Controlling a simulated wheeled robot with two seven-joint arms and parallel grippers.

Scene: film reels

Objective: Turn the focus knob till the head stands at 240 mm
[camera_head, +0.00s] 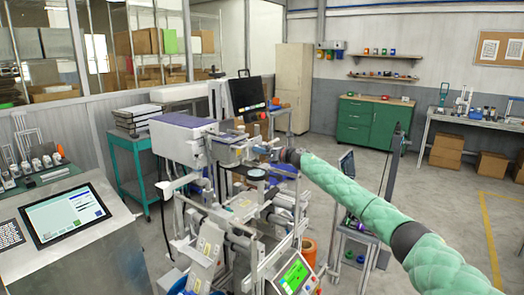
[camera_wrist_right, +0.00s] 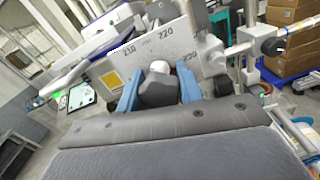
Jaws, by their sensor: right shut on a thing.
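In the right wrist view a pale plate (camera_wrist_right: 145,60) carries scale marks that look like 210, 220 and 230. Which mark the head stands at cannot be made out. A dark knob (camera_wrist_right: 159,94) with a whitish round part above it sits between the blue fingers of my right gripper (camera_wrist_right: 160,88), which is shut on it. In the head view the green-sleeved right arm reaches in from the right to the machine (camera_head: 225,170), and its gripper (camera_head: 270,151) is small there. The knob is not clear in that view. My left gripper is not in view.
A console with a lit screen (camera_head: 67,214) stands at the left front. A small panel with a green screen (camera_head: 294,274) sits low on the machine. A teal cart (camera_head: 128,143) stands behind. The floor (camera_head: 450,200) at the right is largely clear.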

